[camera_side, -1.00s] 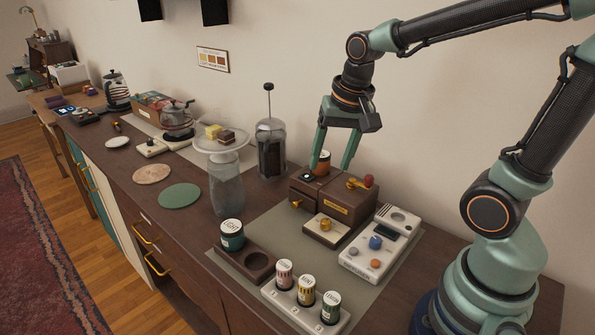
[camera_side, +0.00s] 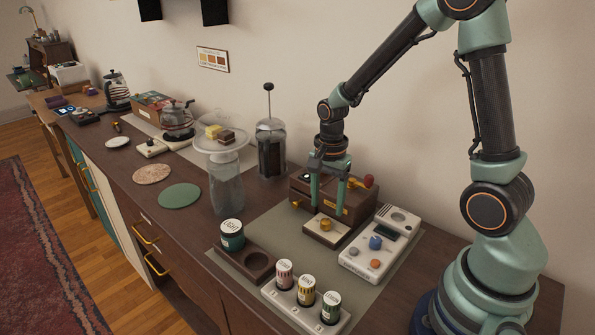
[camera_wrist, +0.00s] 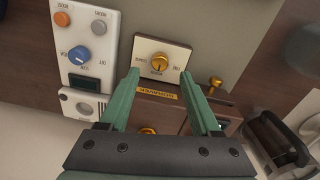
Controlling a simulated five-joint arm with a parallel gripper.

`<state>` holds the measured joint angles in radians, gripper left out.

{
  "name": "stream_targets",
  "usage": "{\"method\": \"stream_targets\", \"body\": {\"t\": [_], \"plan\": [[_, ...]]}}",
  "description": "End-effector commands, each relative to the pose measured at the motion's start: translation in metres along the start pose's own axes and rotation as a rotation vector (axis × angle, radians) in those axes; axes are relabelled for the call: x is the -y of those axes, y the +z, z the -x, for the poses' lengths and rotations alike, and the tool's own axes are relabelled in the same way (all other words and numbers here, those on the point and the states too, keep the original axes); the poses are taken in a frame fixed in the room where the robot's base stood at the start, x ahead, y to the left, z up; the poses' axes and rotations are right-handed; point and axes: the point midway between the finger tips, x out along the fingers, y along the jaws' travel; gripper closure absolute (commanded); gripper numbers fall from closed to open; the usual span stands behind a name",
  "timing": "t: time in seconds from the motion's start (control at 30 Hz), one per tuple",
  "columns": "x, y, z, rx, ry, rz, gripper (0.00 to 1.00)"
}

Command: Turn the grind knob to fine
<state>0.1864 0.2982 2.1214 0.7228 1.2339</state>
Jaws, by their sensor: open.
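The grind knob (camera_side: 326,225) is a small brass knob on a pale plate with a wooden base, in front of the dark wooden grinder box (camera_side: 362,202). In the wrist view the brass knob (camera_wrist: 159,63) sits at the middle of its cream plate, with small labels too blurred to read for sure. My gripper (camera_side: 327,207) is open and points down just above the knob plate. In the wrist view its fingertips (camera_wrist: 160,75) straddle the line of the knob, close by, with a gap between them; I cannot tell that they touch it.
A white control panel (camera_side: 359,263) with a blue knob stands right of the plate. A rack of small jars (camera_side: 284,295) and a dark canister (camera_side: 232,235) are nearer the front. A French press (camera_side: 271,148) stands behind. The grey mat is clear between them.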

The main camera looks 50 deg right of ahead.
Motion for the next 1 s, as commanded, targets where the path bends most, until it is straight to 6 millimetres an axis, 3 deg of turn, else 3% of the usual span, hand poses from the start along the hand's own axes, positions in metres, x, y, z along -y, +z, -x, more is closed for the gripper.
{"method": "stream_targets", "body": {"t": [0.1, 0.3, 0.73, 0.77, 0.9, 1.0], "plan": [[-0.001, 0.001, -0.022, 0.002, 0.006, 0.001, 0.36], [0.0, 0.0, -0.043, 0.0, 0.001, 0.001, 0.36], [0.0, 0.0, -0.051, -0.001, -0.001, 0.002, 0.36], [0.0, 0.0, -0.051, -0.001, -0.001, 0.002, 0.43], [0.0, 0.0, -0.051, 0.0, -0.001, 0.002, 0.97], [0.0, 0.0, -0.051, 0.0, -0.001, 0.002, 1.0]]}}
